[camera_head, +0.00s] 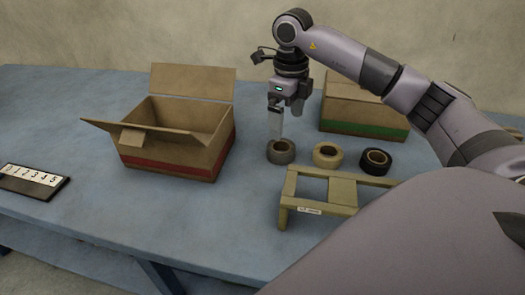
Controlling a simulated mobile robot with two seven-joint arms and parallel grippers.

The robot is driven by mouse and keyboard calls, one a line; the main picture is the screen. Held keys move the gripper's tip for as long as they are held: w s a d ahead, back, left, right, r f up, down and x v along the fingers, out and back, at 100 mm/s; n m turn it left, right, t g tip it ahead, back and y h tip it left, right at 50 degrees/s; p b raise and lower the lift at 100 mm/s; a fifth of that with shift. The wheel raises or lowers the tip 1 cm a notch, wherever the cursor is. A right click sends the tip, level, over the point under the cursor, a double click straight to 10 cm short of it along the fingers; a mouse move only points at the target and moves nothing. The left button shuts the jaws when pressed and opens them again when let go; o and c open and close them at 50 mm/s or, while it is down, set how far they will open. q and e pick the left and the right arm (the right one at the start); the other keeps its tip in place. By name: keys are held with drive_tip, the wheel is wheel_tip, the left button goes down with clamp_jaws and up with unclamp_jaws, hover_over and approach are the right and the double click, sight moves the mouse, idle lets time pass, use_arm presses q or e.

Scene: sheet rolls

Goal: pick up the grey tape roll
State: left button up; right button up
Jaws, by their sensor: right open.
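The grey tape roll (281,159) lies flat on the blue table, leftmost in a row of three rolls. My right gripper (284,128) is open and points down just above and behind the grey roll. One finger's tip comes close to the roll's upper edge; I cannot tell whether it touches. A tan roll (327,163) and a black roll (375,170) lie to the right of the grey one. My left gripper is not in view.
An open cardboard box (172,171) with a red stripe stands to the left. A box with a green stripe (362,118) stands behind the rolls. A low wooden frame (343,192) is in front of them. A numbered board (33,181) lies at the far left of the table (100,240).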

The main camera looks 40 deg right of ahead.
sight(281, 147)
drive_tip(key=shift+w+f, duration=0.25)
drive_tip(key=shift+f, duration=0.45)
drive_tip(key=f, duration=0.6)
drive_tip(key=shift+a+f, duration=0.35)
drive_tip(key=c, duration=1)
